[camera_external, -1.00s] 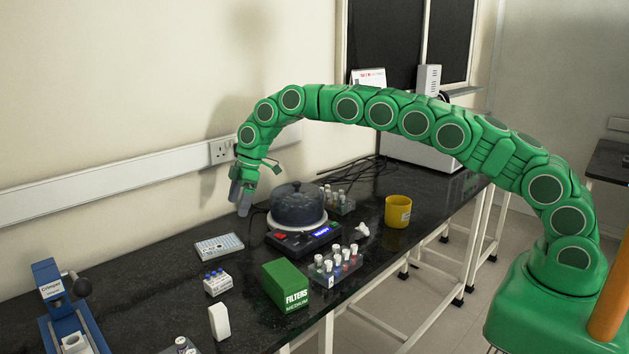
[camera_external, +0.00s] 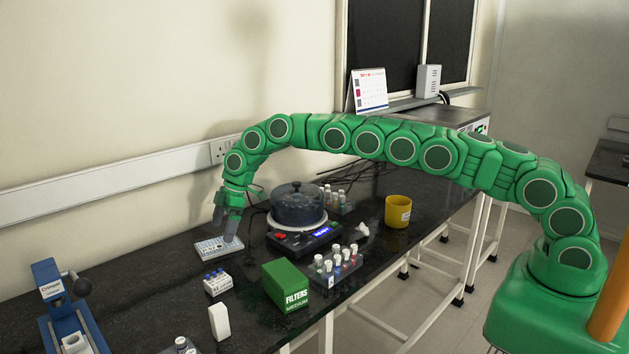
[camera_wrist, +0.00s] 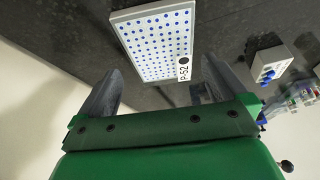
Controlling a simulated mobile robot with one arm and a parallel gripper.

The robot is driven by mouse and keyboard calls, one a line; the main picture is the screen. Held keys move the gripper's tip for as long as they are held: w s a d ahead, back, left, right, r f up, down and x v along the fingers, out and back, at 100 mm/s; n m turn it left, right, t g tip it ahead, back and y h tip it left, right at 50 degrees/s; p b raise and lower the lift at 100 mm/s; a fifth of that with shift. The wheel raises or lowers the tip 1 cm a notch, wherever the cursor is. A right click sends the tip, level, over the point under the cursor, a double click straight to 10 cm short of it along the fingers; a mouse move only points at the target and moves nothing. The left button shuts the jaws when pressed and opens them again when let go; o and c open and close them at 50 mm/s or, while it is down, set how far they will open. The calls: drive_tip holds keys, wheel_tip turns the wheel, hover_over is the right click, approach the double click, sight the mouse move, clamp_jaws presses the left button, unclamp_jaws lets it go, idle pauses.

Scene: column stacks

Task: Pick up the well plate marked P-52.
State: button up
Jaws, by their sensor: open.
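The well plate marked P-52 (camera_wrist: 157,42) is a flat white plate with rows of blue wells, lying on the black bench in the wrist view. Its P-52 label is at its right end. In the external view the plate (camera_external: 211,248) lies near the wall, left of the round dark-lidded device. My gripper (camera_external: 227,229) is open and low over the plate, its fingers apart. In the wrist view my gripper (camera_wrist: 158,85) has one finger towards each side of the plate. Nothing is between the fingers. I cannot tell whether a finger touches the plate.
A small rack with blue caps (camera_external: 217,283) stands just in front of the plate. The dark-lidded device (camera_external: 298,207) is close on the right. A green FILTERS box (camera_external: 286,286), a vial rack (camera_external: 336,267) and a yellow cup (camera_external: 398,212) stand farther right. Bench left of the plate is clear.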

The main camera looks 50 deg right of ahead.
sight(218, 241)
drive_tip(key=shift+x, duration=1.9)
drive_tip(key=shift+a, duration=0.1)
drive_tip(key=c, duration=0.8)
drive_tip(key=shift+s+r, duration=0.1)
drive_tip(key=shift+r, duration=1.45)
drive_tip(key=shift+s+d+r, duration=0.35)
drive_tip(key=shift+s+r, duration=0.3)
drive_tip(key=shift+r, duration=0.25)
drive_tip(key=shift+s+d+r, duration=0.3)
drive_tip(key=shift+s+r, duration=0.3)
drive_tip(key=shift+r, duration=0.25)
drive_tip(key=shift+s+d+r, duration=0.85)
drive_tip(key=shift+s+r, duration=0.2)
drive_tip(key=shift+s, duration=0.6)
drive_tip(key=shift+s+d+r, duration=0.8)
drive_tip(key=shift+s+r, duration=0.3)
drive_tip(key=shift+s, duration=0.55)
drive_tip(key=shift+s+d+r, duration=0.85)
drive_tip(key=shift+s+r, duration=0.2)
drive_tip(key=shift+s, duration=0.6)
